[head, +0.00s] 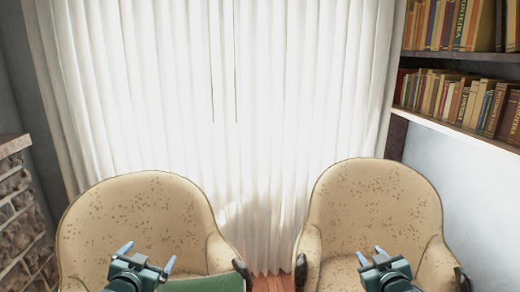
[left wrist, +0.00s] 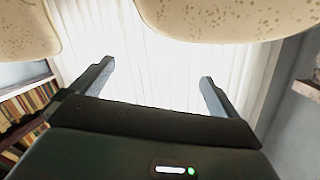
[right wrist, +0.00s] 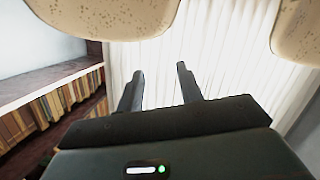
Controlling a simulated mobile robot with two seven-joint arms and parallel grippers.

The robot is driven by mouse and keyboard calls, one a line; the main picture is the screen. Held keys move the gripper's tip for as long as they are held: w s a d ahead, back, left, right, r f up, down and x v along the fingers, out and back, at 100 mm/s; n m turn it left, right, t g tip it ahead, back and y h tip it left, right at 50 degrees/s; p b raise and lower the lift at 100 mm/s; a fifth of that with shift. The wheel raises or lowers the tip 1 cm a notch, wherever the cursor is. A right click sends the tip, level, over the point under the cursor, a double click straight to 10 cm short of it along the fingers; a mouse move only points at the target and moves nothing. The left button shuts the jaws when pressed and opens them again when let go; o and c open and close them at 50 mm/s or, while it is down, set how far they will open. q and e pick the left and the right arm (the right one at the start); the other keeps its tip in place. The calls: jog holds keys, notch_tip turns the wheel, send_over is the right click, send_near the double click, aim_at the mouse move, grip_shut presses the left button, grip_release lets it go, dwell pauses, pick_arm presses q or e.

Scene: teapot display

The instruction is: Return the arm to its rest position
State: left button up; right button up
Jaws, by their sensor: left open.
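My left gripper (head: 148,256) is at the bottom left of the head view, in front of the left armchair. Its two fingers stand wide apart with nothing between them, as the left wrist view also shows (left wrist: 156,70). My right gripper (head: 370,253) is at the bottom right of the head view, in front of the right armchair. Its fingers are closer together, but the right wrist view shows a clear empty gap between them (right wrist: 160,70). Neither gripper holds anything. No teapot shows in any view.
Two beige spotted armchairs, left (head: 145,215) and right (head: 375,205), stand before a white curtain (head: 240,100). A green surface (head: 205,284) shows at the bottom. Bookshelves (head: 450,60) are at the right. A stone structure (head: 22,215) is at the left edge.

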pick_arm(q)
jog(key=s+d+f+g+h, duration=0.1)
jog(key=s+d+f, duration=0.3)
jog(key=s, duration=0.6)
jog(key=s+d+f+g+h, duration=0.1)
jog(key=s+d+f, duration=0.4)
jog(key=s, duration=0.6)
jog(key=s+d+f+g+h, duration=0.1)
jog(key=s+d+f, duration=0.4)
jog(key=s, duration=0.6)
jog(key=shift+d+f+n+g, duration=0.2)
jog(key=shift+d+n+g, duration=0.15)
jog(key=shift+g, duration=0.55)
pick_arm(e)
jog(key=s+a+f+g+y, duration=0.1)
jog(key=s+a+f, duration=0.3)
jog(key=s, duration=0.6)
jog(key=s+a+f+g+y, duration=0.1)
jog(key=s+a+f, duration=0.4)
jog(key=s, duration=0.6)
jog(key=s+a+f+g+y, duration=0.1)
jog(key=s+a+f, duration=0.4)
jog(key=s, duration=0.6)
jog(key=shift+a+f+m+g, duration=0.15)
jog(key=shift+a+m+g, duration=0.2)
jog(key=shift+g, duration=0.55)
